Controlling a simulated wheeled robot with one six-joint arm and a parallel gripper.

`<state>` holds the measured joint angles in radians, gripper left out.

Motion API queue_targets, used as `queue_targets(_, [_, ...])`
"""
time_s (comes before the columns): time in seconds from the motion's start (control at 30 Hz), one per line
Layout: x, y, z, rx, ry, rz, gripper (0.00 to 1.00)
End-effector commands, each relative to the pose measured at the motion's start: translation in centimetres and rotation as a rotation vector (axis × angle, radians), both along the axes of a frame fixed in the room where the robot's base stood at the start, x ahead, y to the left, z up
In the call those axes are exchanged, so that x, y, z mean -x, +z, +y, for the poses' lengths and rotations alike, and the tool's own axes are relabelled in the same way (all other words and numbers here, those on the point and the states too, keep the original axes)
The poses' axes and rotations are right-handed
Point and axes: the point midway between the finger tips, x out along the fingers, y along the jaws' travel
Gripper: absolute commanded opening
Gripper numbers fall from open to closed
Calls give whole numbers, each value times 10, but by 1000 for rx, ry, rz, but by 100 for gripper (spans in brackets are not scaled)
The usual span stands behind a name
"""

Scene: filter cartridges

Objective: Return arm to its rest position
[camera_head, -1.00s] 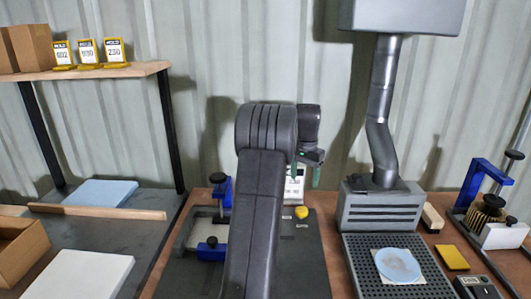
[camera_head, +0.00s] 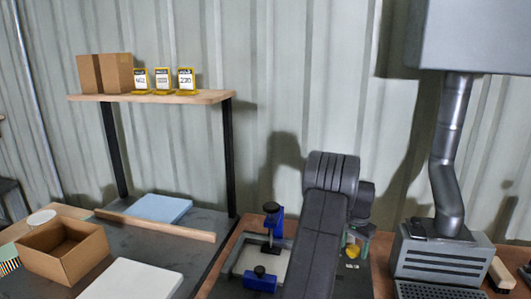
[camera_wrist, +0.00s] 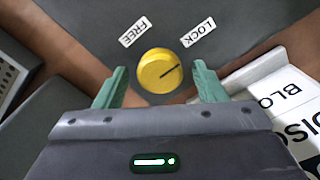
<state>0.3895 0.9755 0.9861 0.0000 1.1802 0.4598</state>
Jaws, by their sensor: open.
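My gripper (camera_wrist: 159,88) is open and empty in the wrist view, with its two green fingers on either side of a round yellow knob (camera_wrist: 160,70). Gaps show between the fingers and the knob. The knob's dark line points up and right, toward the LOCK label (camera_wrist: 198,32); the FREE label (camera_wrist: 134,32) is at upper left. In the head view my arm (camera_head: 322,225) reaches forward over the bench, bent at its top. The knob (camera_head: 352,251) shows just right of the arm. My gripper is mostly hidden behind the arm there.
A blue clamp (camera_head: 273,222) stands close left of my arm. A grey extractor box (camera_head: 440,262) with a metal duct (camera_head: 450,150) stands to the right. An open cardboard box (camera_head: 65,250) and a shelf (camera_head: 150,97) are at left. Space above the bench behind the arm is clear.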

Motion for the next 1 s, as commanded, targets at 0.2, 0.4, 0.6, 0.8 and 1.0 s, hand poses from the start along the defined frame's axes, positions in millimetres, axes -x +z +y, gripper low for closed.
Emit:
queue_targets(0.2, [0,0,0,0,0,0,65])
queue_targets(0.4, [-1,12,0,2,-6,-3,65])
queue_targets(0.6, [-1,46,-1,2,-8,-5,65])
queue_targets(0.8, [-1,85,0,2,-8,-4,65])
queue_targets(1.0, [-1,126,-1,2,-9,-4,65])
